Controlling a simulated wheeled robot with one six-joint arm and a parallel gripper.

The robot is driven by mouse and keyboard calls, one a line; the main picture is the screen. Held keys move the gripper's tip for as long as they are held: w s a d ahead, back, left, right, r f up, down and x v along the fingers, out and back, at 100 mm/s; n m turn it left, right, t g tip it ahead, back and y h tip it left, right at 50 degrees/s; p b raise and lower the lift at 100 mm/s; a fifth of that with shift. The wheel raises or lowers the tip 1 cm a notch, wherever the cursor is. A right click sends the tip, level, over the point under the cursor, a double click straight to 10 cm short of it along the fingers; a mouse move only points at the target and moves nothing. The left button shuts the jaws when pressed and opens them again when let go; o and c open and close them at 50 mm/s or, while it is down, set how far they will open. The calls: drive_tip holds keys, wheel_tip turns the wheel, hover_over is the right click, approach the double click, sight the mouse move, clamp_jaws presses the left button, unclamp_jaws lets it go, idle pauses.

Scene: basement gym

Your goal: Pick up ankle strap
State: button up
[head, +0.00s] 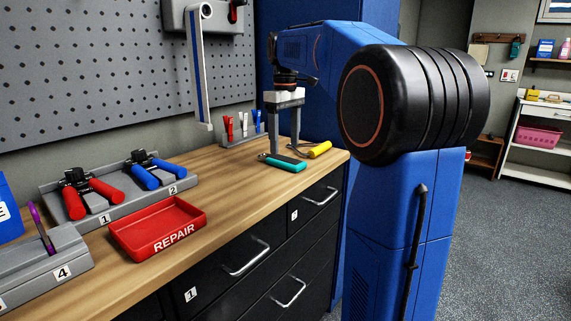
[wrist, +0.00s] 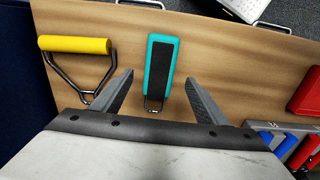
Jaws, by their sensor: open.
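The ankle strap (head: 287,163) is a teal strap with a black pad and a metal ring, lying flat on the wooden bench top near its front edge. In the wrist view the strap (wrist: 161,65) lies lengthwise, its ring end toward my gripper. My gripper (head: 285,147) points down over the strap, its fingers open. In the wrist view my gripper (wrist: 158,80) has one finger on each side of the strap, with gaps between; I cannot tell the exact height of the tips. Nothing is held.
A yellow-gripped metal handle (wrist: 75,44) lies close to the left finger in the wrist view. A red REPAIR tray (head: 158,228), a grey rack with red and blue handles (head: 140,190) and a small holder with clips (head: 243,137) stand on the bench. Bare wood lies between.

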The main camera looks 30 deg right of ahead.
sight(286, 159)
wheel_tip(286, 159, down, 5)
drive_tip(key=shift+r, duration=0.1)
idle(0.3)
drive_tip(key=c, duration=1.2)
drive_tip(key=shift+d+r, duration=0.1)
wheel_tip(286, 159, up, 10)
